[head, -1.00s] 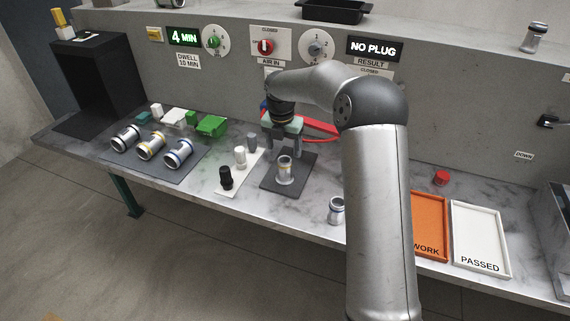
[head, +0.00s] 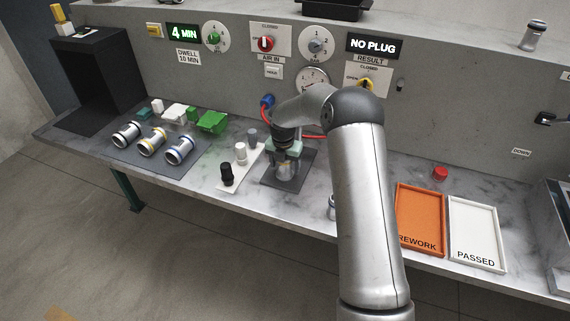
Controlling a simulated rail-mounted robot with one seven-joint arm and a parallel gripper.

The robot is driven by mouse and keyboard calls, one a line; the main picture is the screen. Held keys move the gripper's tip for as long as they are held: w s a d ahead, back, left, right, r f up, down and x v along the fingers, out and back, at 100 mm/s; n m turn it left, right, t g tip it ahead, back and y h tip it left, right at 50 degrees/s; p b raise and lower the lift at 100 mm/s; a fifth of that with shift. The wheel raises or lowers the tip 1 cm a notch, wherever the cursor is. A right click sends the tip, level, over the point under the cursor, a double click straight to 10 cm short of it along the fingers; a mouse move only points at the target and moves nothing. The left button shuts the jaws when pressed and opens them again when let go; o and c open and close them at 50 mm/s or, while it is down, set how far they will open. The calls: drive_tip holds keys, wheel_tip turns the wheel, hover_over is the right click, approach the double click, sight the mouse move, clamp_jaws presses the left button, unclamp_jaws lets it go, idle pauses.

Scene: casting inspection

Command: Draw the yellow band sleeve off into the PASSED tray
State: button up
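A sleeve with a yellow band (head: 151,142) lies tilted in the middle of three sleeves on a grey mat (head: 158,168) at the left. The white PASSED tray (head: 477,262) lies empty at the right front.
The orange REWORK tray (head: 420,245) lies left of the PASSED tray. A white strip (head: 232,182) holds black, white and grey plugs beside the plate. Another sleeve (head: 331,208) is partly hidden by my arm. A red cap (head: 440,173) and a red hose (head: 312,135) are behind.

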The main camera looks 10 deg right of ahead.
drive_tip(key=c, duration=1.1)
drive_tip(key=shift+r, duration=0.15)
drive_tip(key=shift+r+p, duration=1.2)
drive_tip(key=shift+r, duration=0.65)
drive_tip(key=shift+r+p, duration=1.3)
drive_tip(key=shift+r, duration=0.65)
